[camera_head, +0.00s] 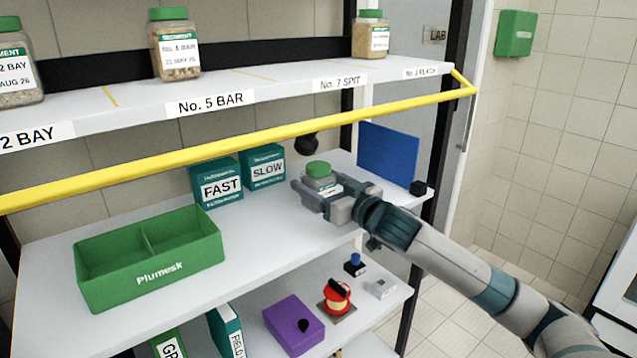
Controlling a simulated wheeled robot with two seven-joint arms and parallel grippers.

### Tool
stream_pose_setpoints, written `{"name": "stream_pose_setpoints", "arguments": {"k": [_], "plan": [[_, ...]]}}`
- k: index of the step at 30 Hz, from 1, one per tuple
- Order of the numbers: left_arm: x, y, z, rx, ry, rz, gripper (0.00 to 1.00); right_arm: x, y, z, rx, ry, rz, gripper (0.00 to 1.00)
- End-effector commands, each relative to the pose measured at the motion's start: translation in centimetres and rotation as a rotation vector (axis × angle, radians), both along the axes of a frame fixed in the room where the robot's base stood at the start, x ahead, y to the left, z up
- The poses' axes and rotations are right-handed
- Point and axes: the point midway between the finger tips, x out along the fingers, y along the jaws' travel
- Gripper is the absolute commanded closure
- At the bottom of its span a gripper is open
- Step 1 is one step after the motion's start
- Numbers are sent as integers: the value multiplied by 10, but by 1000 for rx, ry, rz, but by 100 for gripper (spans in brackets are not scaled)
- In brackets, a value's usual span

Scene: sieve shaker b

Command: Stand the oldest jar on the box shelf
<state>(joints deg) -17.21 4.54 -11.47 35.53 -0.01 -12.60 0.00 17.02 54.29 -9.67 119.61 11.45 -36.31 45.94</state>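A small jar with a green lid (318,169) is between the fingers of my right gripper (322,196), which looks shut on it over the middle shelf (262,233). Most of the jar's body is hidden by the fingers, and I cannot tell whether it touches the shelf. On the upper shelf (235,86) stand three green-lidded jars of sediment: one at the left edge (15,68) with a label reading "AUG 26", one labelled No. 5 BAR (175,50), and one at the right (370,38). My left gripper is not in view.
A yellow rail (235,143) runs along the upper shelf's front. The middle shelf holds a green divided box (155,275), FAST (219,186) and SLOW (266,168) boxes and a blue panel (388,153). A purple box (293,322) sits below. The middle shelf's centre is bare.

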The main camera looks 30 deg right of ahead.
Motion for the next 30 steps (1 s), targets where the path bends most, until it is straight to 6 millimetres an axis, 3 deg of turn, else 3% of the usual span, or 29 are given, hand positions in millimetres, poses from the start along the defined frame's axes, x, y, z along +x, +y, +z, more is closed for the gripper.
{"name": "stream_pose_setpoints", "arguments": {"k": [11,30], "plan": [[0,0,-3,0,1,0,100,-6,-1,0,0,0,0,30],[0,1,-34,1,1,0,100,-82,-6,-2,0,1,1,30]]}}
